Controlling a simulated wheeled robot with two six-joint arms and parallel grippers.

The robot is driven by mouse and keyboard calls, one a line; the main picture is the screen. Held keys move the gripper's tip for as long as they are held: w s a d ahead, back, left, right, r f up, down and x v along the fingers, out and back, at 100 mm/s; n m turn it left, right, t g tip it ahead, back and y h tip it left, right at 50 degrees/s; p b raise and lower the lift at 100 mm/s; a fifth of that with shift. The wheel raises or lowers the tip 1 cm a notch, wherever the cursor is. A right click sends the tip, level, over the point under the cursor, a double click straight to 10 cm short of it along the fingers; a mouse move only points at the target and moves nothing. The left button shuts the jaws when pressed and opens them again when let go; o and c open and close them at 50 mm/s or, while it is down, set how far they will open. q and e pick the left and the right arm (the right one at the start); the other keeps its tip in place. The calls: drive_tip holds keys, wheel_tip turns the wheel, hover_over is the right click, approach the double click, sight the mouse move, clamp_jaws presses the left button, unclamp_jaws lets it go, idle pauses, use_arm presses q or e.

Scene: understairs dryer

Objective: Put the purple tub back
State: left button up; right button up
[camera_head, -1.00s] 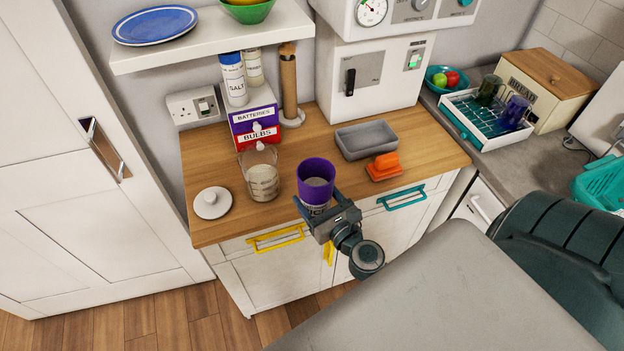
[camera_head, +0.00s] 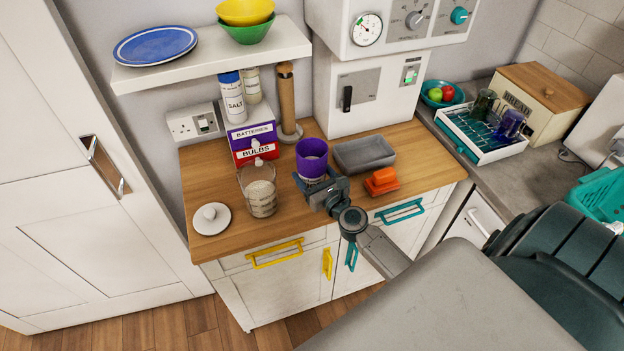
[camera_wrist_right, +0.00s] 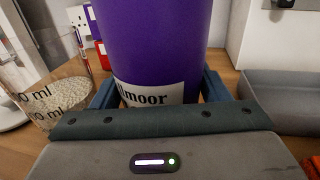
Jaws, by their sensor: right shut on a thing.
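The purple tub (camera_head: 311,158) stands upright over the wooden counter, between the glass jug and the grey tray. My right gripper (camera_head: 317,184) reaches in from the front and is shut around the tub's lower part. In the right wrist view the tub (camera_wrist_right: 152,45) fills the middle, with a white label partly hidden by the gripper (camera_wrist_right: 158,100). I cannot tell whether the tub's base touches the counter. My left gripper is not in view.
A glass jug (camera_head: 261,190) of pale powder and a white lid (camera_head: 211,218) are left of the tub. Stacked boxes (camera_head: 253,144) and a roll holder (camera_head: 287,100) stand behind, below the shelf (camera_head: 213,55).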

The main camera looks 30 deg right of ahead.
sight(312, 179)
drive_tip(key=shift+w+d, duration=0.15)
drive_tip(key=shift+w, duration=0.2)
drive_tip(key=shift+w+d+f+b, duration=0.1)
drive_tip(key=shift+w+f+b, duration=0.05)
drive_tip(key=shift+f+b, duration=0.25)
wheel_tip(312, 179, down, 3)
drive_tip(key=b, duration=0.2)
drive_tip(key=shift+r+b, duration=0.1)
drive_tip(key=shift+b, duration=0.25)
drive_tip(key=o, duration=1.4)
